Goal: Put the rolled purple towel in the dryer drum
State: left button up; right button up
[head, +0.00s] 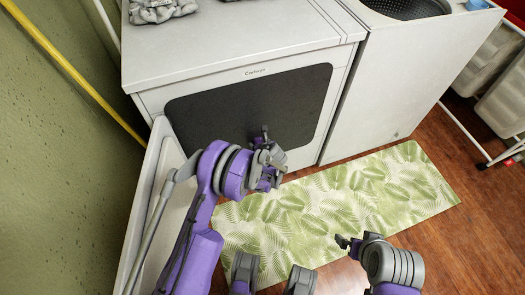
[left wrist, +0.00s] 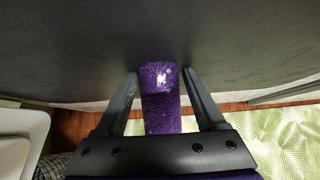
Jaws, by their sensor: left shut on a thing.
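The rolled purple towel (left wrist: 160,100) is upright between the fingers of my left gripper (left wrist: 161,75) in the left wrist view, its end pointing at a dark surface. In the head view the left gripper (head: 263,135) is in front of the dryer (head: 235,50), over the lower right part of its dark front (head: 210,112). I cannot make out the towel there. I cannot tell from these views whether the dark area is an opening or a panel. My right gripper (head: 346,243) is low at the front, over the mat; its jaw state is unclear.
A white panel (head: 150,212) stands at the dryer's left front, close to my left arm. A washer (head: 400,75) with an open top stands right of the dryer. A green leaf-patterned mat (head: 400,185) lies on the wooden floor. A rack with bins (head: 490,65) is far right.

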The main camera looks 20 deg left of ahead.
pick_arm(q)
jog(key=w+a+b, duration=0.7)
jog(key=w+a, duration=0.4)
jog(key=w, duration=0.5)
jog(key=o, duration=1)
jog(key=shift+d, duration=0.1)
jog(key=p+v, duration=0.2)
jog(key=v, duration=0.8)
jog(key=shift+s+d+r, duration=0.2)
jog(key=shift+r, duration=0.05)
